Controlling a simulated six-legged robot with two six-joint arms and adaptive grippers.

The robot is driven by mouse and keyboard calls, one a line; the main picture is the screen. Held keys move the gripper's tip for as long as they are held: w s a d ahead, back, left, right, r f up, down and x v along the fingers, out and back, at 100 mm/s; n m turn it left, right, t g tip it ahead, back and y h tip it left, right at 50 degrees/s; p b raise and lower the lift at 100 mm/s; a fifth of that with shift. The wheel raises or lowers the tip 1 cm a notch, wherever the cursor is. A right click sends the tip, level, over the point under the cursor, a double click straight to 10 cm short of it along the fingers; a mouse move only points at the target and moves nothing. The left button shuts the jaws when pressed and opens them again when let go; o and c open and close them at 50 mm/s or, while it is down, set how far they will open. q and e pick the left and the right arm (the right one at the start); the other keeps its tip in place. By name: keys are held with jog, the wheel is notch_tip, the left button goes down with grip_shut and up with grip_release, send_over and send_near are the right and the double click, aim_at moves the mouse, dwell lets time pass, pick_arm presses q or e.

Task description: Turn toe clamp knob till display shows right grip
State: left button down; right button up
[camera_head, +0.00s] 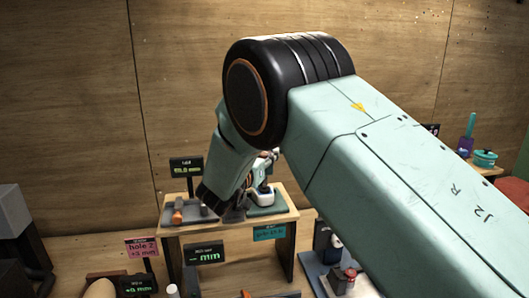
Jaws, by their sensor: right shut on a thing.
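My right gripper (233,207) hangs low over the small wooden stand (280,217). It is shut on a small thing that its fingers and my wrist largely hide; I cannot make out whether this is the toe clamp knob. A white and dark shoe-like object (262,196) sits on a green base just right of the gripper, partly covered by my arm. A grey fixture with an orange part (177,215) lies left of the gripper. A black display (204,254) on the stand's front reads "min" in green. My left gripper is not in view.
Another small display (187,168) stands behind the fixture, its text too small to read surely. A pink "hole 2" sign (142,247) is at lower left. A grey block (13,211) is at the left edge. A teal pot (485,158) is far right.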

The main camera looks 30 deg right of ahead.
dwell(0.5)
jog(key=o, duration=1.2)
jog(key=shift+r, duration=0.1)
notch_tip(320, 180, up, 9)
jog(key=shift+s, duration=0.1)
jog(key=shift+r, duration=0.4)
jog(key=shift+f, duration=0.1)
